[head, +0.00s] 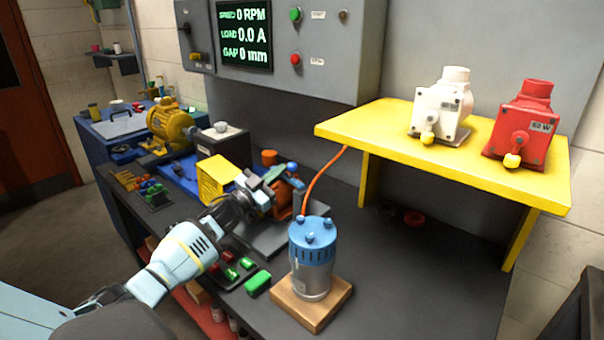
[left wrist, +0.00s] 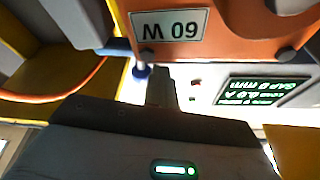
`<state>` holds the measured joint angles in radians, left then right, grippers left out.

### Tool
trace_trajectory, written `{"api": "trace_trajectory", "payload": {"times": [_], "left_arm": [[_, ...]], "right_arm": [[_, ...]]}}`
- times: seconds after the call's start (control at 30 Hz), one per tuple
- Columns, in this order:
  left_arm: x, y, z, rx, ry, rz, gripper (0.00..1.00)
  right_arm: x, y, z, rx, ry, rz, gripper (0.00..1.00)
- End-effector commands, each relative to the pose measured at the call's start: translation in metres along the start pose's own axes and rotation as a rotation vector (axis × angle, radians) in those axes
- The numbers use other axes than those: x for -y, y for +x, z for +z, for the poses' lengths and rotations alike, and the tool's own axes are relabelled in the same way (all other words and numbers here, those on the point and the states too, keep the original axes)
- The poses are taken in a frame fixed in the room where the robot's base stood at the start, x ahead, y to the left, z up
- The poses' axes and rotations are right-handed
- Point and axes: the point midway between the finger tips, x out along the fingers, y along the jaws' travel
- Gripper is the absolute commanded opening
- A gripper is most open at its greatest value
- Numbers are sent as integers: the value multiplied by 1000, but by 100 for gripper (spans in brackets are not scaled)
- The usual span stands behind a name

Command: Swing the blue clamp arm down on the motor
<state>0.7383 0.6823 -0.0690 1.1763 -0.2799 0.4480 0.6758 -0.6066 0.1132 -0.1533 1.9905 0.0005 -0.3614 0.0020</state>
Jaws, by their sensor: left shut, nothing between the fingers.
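The orange motor (head: 283,205) sits on a dark base on the bench, partly hidden behind my left gripper (head: 270,182). A blue ball knob (head: 292,168), apparently part of the clamp arm, shows at the motor's upper right. A small blue piece (left wrist: 140,71) shows beside my fingertips in the left wrist view. My left gripper is shut and empty, close to the motor; I cannot tell whether it touches the clamp. My right gripper is not in view.
A blue-topped metal cylinder (head: 313,262) stands on a wooden block in front. A yellow shelf (head: 370,130) at right holds a white motor (head: 441,108) and a red motor (head: 522,125). A yellow box (head: 214,178) stands left of the gripper. The display (head: 243,35) reads 0 RPM, 0.0 A, 0 mm.

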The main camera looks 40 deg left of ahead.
Motion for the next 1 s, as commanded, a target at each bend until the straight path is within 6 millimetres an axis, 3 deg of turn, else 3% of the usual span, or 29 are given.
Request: {"api": "trace_trajectory", "payload": {"times": [0.6, 1.0], "left_arm": [[0, -6, 19, -5, -429, -145, 0], [0, -7, 22, -2, -473, -160, 0]], "right_arm": [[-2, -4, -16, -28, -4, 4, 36], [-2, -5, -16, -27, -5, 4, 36]]}}
